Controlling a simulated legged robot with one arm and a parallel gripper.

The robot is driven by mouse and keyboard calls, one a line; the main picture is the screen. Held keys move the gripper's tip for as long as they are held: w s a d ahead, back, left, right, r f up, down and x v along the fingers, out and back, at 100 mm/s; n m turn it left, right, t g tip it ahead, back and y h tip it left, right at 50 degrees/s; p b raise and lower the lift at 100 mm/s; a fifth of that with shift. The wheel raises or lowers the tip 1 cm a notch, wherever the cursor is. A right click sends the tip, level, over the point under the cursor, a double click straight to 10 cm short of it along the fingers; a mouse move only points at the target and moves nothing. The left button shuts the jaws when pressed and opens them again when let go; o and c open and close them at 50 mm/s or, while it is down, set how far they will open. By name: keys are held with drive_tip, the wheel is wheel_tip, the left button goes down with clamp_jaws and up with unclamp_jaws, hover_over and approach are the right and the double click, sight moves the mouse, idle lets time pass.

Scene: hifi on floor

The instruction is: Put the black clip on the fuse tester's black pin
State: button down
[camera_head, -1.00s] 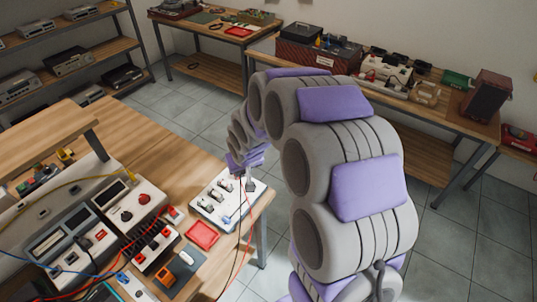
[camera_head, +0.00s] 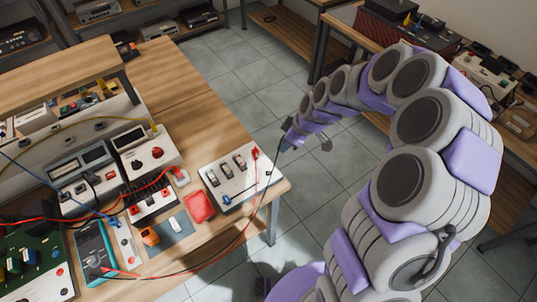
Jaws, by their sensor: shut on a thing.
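The fuse tester is most likely the white box (camera_head: 228,184) with several fuses in a row on its top, near the table's right corner. A red clip (camera_head: 255,154) with a red lead stands at its back right corner. A small dark blue piece (camera_head: 227,199) sits at its front left; I cannot tell whether this is the black pin. My gripper (camera_head: 284,146) is shut right of the tester, over the floor in the picture. A black lead (camera_head: 272,185) hangs from it, so it appears to hold the black clip. The clip is too small to make out.
A red tray (camera_head: 200,207), an orange item on a dark mat (camera_head: 178,227) and a teal meter (camera_head: 95,252) lie left of the tester. Red and black leads cross the table's front. Instruments stand at the left. The wooden tabletop (camera_head: 190,100) behind is clear.

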drive_tip(key=a+f+n+g, duration=0.1)
drive_tip(key=n, duration=0.3)
drive_tip(key=s+a+f+n+g+b, duration=0.1)
drive_tip(key=a+f+n+g, duration=0.1)
drive_tip(key=n, duration=0.2)
drive_tip(key=s+a+f+n+g, duration=0.1)
drive_tip(key=a+n, duration=0.1)
drive_tip(key=n, duration=0.1)
drive_tip(key=shift+s+f+n+g+b, duration=0.15)
drive_tip(key=shift+f+n+g+b, duration=0.15)
drive_tip(key=shift+f+n, duration=0.1)
drive_tip(key=shift+d+f, duration=0.2)
drive_tip(key=shift+f, duration=0.35)
drive_tip(key=shift+d+f, duration=0.2)
drive_tip(key=shift+f, duration=0.3)
drive_tip(key=shift+a+f, duration=0.1)
drive_tip(key=shift+f, duration=0.25)
drive_tip(key=shift+a+f, duration=0.55)
drive_tip(key=shift+f, duration=0.2)
drive_tip(key=shift+d, duration=0.5)
